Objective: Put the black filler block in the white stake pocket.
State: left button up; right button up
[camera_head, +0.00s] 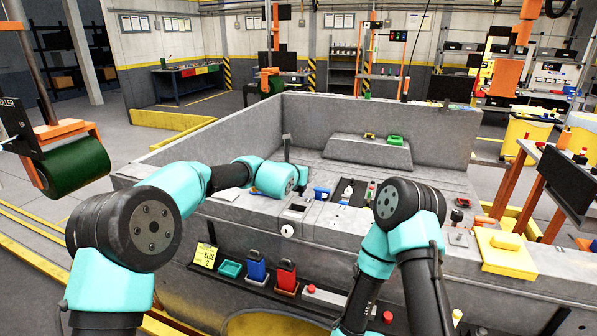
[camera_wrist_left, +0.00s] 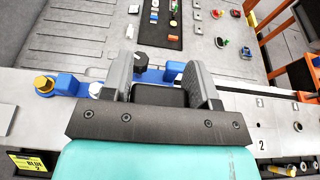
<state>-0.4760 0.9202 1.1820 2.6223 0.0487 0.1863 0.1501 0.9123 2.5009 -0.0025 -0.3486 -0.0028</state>
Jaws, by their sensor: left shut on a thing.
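My left gripper (camera_wrist_left: 163,85) shows in the left wrist view with its two grey fingers shut on the black filler block (camera_wrist_left: 159,97). The block sits low between the fingers, and its far end is hidden. In the head view the turquoise left wrist is over the near rail of the grey bed, and block and fingertips cannot be made out. I cannot tell for sure which fitting is the white stake pocket. A white-topped ledge (camera_wrist_left: 262,146) marked 2 lies right of the gripper in the wrist view. My right arm is folded at the right, its gripper out of view.
The grey bed (camera_head: 372,102) has high far walls. A yellow box (camera_head: 507,250) is at the right.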

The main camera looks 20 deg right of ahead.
pick_arm(q)
jog(key=shift+f, duration=2.85)
